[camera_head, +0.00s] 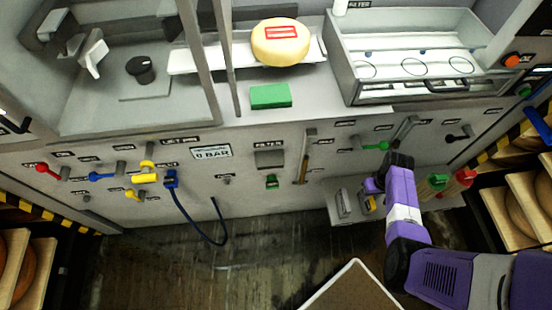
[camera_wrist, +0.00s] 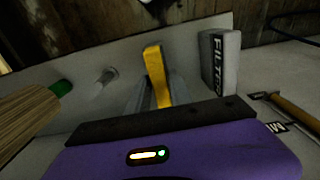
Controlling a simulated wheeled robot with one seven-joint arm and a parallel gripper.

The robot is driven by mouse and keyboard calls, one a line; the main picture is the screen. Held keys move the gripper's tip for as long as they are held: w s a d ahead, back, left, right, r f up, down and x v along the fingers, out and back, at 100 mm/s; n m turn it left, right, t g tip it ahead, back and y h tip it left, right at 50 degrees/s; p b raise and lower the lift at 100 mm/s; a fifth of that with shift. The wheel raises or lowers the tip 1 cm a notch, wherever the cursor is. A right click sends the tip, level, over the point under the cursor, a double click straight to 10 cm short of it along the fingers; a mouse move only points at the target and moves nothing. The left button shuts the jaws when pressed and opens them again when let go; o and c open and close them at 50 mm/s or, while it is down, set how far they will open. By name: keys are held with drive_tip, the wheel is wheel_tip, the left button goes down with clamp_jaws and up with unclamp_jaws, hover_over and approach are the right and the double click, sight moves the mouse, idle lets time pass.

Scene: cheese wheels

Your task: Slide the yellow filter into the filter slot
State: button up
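The yellow filter (camera_head: 369,203) is on or just above the small grey shelf at the lower right of the machine front. In the wrist view, the yellow filter (camera_wrist: 157,75) stands upright in front of my gripper (camera_wrist: 157,100), with grey pieces close on both sides. I cannot tell whether those are fingers pressing on it. In the head view, my gripper (camera_head: 372,190) reaches down at the filter and partly hides it. The filter slot (camera_head: 270,158) is a dark recess under a FILTER label, left of my gripper.
A grey labelled block (camera_wrist: 220,62) stands beside the yellow filter; the head view shows it on the shelf (camera_head: 343,204). Green (camera_head: 438,182) and red (camera_head: 465,178) items are right of my gripper. A wooden-handled lever (camera_head: 304,158) sticks out between slot and shelf. A blue hose (camera_head: 200,232) hangs left.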

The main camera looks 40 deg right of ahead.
clamp_jaws()
drive_tip(key=shift+r+p, duration=3.9)
drive_tip(key=shift+r, duration=0.1)
drive_tip(key=shift+r, duration=1.5)
